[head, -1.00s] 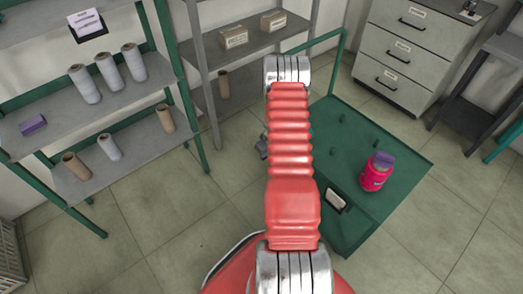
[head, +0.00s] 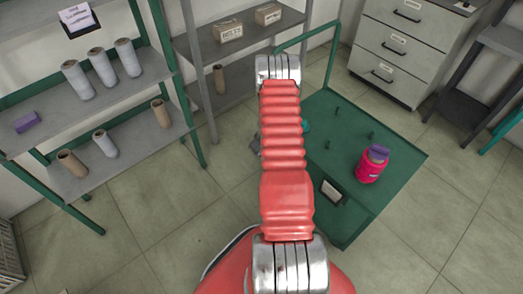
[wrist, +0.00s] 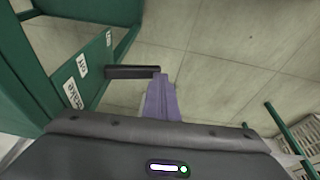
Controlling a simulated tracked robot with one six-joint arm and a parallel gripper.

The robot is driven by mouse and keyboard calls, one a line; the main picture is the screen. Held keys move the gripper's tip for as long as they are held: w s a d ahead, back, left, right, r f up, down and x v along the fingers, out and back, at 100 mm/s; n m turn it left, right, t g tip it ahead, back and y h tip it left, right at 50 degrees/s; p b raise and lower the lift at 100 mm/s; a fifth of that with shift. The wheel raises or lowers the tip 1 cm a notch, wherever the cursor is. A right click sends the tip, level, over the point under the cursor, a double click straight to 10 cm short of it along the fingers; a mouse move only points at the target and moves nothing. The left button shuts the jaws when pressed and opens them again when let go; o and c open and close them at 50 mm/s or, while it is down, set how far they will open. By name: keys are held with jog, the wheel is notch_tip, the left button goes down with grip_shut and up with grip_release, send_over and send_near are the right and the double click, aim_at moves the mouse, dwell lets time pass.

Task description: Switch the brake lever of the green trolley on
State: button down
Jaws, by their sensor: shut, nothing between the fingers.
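The green trolley (head: 395,153) stands right of my arm in the head view, its left part hidden by the arm. In the wrist view its green side (wrist: 38,62) is at the left, with labels reading "brake" and "off" and a smaller one, hard to read, farther up. The dark brake lever (wrist: 132,72) sticks out sideways from this side, level with the "off" label. My gripper (wrist: 162,82) is shut and empty, its purple fingertips close by the lever's free end. I cannot tell whether they touch. The head view hides the lever and fingertips behind my arm.
A pink jar-like item with a purple top (head: 372,165) stands on the trolley deck among short green pegs. Shelves with spools (head: 102,67) are at the left, a drawer cabinet (head: 405,50) at the back right. Tiled floor is clear in front.

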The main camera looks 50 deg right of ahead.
jog(key=shift+s+a+f, duration=0.1)
jog(key=shift+f, duration=0.05)
jog(key=s+a+r, duration=0.1)
jog(key=a+r, duration=0.1)
jog(key=r, duration=0.4)
jog(key=s+a+r, duration=0.1)
jog(key=a+r, duration=0.2)
jog(key=r, duration=0.3)
jog(key=shift+a+r, duration=0.3)
dwell(0.7)
